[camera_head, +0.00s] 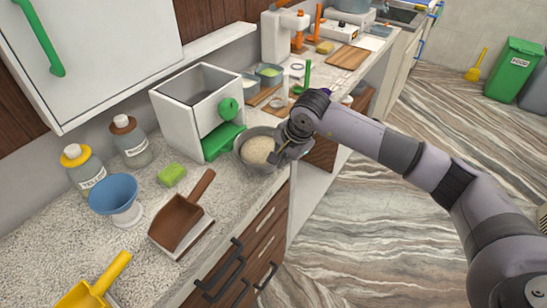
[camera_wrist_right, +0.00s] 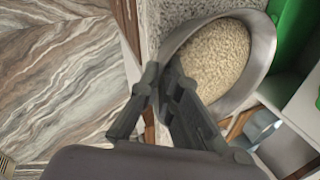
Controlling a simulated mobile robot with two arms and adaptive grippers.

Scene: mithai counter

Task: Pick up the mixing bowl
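The mixing bowl (camera_head: 243,161) is a grey metal bowl with pale grain-like contents, near the counter's front edge, beside the white box with the green tray. My right gripper (camera_head: 290,146) is at the bowl's right rim. In the right wrist view the bowl (camera_wrist_right: 262,62) fills the upper right, and the fingers of my right gripper (camera_wrist_right: 164,78) stand close together with the bowl's wall between them. Whether the bowl's base touches the counter is hidden. My left gripper is not in view.
The white box (camera_head: 183,125) with green tray (camera_head: 222,141) stands close left of the bowl. A brown scoop (camera_head: 178,222), green sponge (camera_head: 172,174), blue funnel-like cup (camera_head: 113,193) and two bottles are further left. A cutting board (camera_head: 348,57) lies behind. Open floor is to the right.

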